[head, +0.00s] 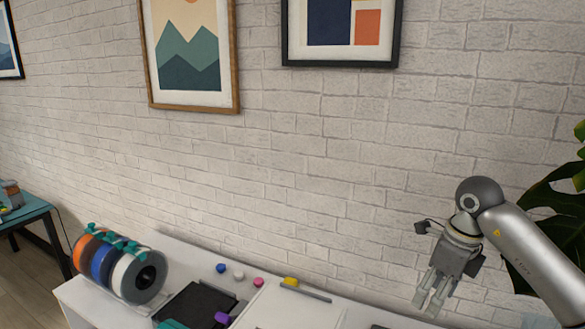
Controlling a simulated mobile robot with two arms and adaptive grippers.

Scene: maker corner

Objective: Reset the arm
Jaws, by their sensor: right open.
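My right gripper (431,301) hangs at the lower right of the head view, at the end of my silver right arm (533,258). It points down and is open, with nothing seen between its fingers. It is in front of the brick wall, over or near the right part of the white table; its exact height above the table is hard to tell. My left gripper is not in view.
The white table (177,247) holds filament spools (136,277), a black tray (196,303), small blue, white and pink balls, and a yellow piece (291,281). A leafy plant (558,196) stands behind my right arm. A teal table (28,211) is far left.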

